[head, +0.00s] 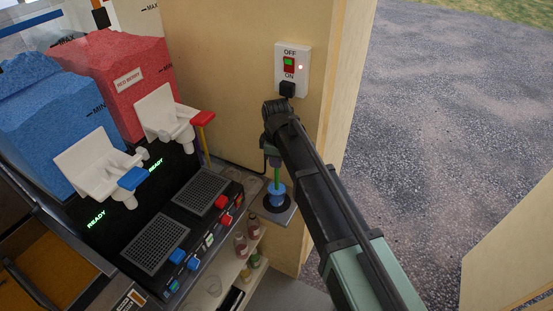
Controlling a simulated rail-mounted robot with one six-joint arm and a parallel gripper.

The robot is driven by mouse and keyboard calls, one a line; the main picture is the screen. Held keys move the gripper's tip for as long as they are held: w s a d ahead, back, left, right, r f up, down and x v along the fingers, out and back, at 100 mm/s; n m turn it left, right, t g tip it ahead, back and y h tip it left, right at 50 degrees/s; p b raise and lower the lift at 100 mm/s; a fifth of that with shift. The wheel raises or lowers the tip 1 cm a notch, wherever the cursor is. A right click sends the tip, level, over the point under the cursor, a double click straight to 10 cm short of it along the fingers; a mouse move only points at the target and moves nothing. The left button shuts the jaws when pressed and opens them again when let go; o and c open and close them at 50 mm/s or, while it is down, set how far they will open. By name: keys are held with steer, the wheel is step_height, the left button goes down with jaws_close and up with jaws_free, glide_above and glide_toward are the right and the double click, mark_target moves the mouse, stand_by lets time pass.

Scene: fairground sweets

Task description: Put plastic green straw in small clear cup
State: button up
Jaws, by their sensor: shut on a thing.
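My gripper (271,156) is at the far end of my arm, below the wall switch, pointing down. It is shut on a green straw (277,175), which hangs roughly upright below it. Directly under it is a small cup (277,194) that looks blue, likely from its contents. The cup stands on a small grey shelf (284,214) in the corner by the wooden wall. The straw's lower end meets the cup's top in this view; I cannot tell whether it is inside or just in front. My fingertips are small and partly hidden by my wrist.
A slush machine with blue (45,115) and red (115,80) tanks stands at left, with white taps and drip grates (200,192). A switch box (292,70) is on the wall. Small bottles (241,245) stand on a lower shelf. Open asphalt lies at right.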

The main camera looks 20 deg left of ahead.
steer(key=shift+f+b, duration=0.5)
steer(key=shift+f, duration=0.1)
steer(key=o, duration=1.2)
step_height(320, 180, up, 7)
steer(key=p, duration=0.7)
steer(key=shift+r, duration=0.15)
